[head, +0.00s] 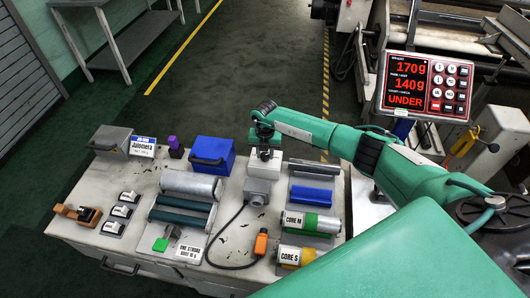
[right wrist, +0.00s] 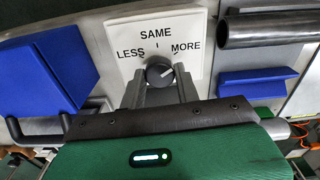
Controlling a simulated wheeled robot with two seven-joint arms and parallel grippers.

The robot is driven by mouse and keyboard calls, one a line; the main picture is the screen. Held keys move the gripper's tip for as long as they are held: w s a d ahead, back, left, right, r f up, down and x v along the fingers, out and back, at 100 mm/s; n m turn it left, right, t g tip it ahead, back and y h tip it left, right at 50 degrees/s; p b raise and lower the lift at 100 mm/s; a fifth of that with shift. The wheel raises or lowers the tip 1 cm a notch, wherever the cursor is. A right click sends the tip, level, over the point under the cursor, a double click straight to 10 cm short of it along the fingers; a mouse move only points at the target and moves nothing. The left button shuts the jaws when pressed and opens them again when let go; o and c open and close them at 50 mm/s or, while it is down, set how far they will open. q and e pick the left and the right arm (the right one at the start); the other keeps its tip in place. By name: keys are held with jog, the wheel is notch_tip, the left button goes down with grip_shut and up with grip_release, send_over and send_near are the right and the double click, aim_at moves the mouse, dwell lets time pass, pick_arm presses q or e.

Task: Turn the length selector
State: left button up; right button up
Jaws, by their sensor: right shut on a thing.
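The length selector is a dark round knob (right wrist: 158,74) on a white plate (right wrist: 190,22) marked LESS, SAME and MORE. A pale line on the knob slants to the right, toward the MORE side. My right gripper (right wrist: 160,82) is shut on the knob, one finger on each side. In the head view my right gripper (head: 264,143) points down over the white plate (head: 256,168), and it hides the knob there. My left gripper is not in view.
A blue box (head: 212,155) stands left of the selector. A cable with an orange end (head: 261,242) lies in front. A display (head: 407,81) at right reads 170g, 140g and UNDER.

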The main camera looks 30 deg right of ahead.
aim_at(265, 155)
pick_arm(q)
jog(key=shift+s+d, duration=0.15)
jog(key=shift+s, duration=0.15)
pick_arm(e)
jog(key=o, duration=1)
jog(key=shift+r, duration=0.1)
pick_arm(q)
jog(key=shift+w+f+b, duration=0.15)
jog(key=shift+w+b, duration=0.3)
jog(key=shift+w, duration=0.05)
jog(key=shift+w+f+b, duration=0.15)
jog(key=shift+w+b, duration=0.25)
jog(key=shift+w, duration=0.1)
pick_arm(e)
notch_tip(265, 155, up, 14)
jog(key=shift+f, duration=0.1)
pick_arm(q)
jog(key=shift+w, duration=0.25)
pick_arm(e)
jog(key=shift+s+f, duration=0.1)
jog(key=shift+f, duration=0.05)
